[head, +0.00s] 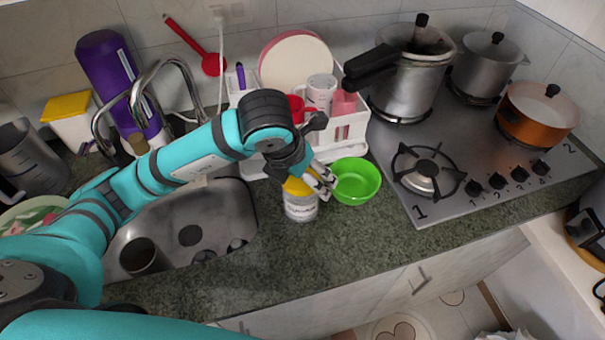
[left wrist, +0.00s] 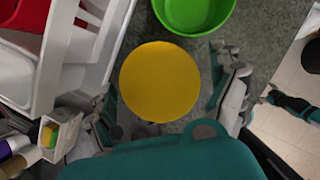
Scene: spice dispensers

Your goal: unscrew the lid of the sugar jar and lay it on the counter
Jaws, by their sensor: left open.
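The sugar jar (head: 300,208) stands upright on the counter (head: 345,235), right of the sink. It has a pale body and a yellow lid (head: 296,187), which is on the jar. My left gripper (head: 318,181) is at the lid from above, with part of the lid hidden behind it. In the left wrist view the round yellow lid (left wrist: 160,82) lies between the two spread fingers, with gaps on both sides. The left gripper is open and holds nothing. My right gripper (left wrist: 270,98) seems to show small at the right of the left wrist view; its fingers are unclear.
A green bowl (head: 356,182) stands close right of the jar. A white dish rack (head: 350,126) with cups is behind. The sink (head: 225,210) is left, the stove (head: 470,150) with pots right. Counter in front of the jar and bowl is clear.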

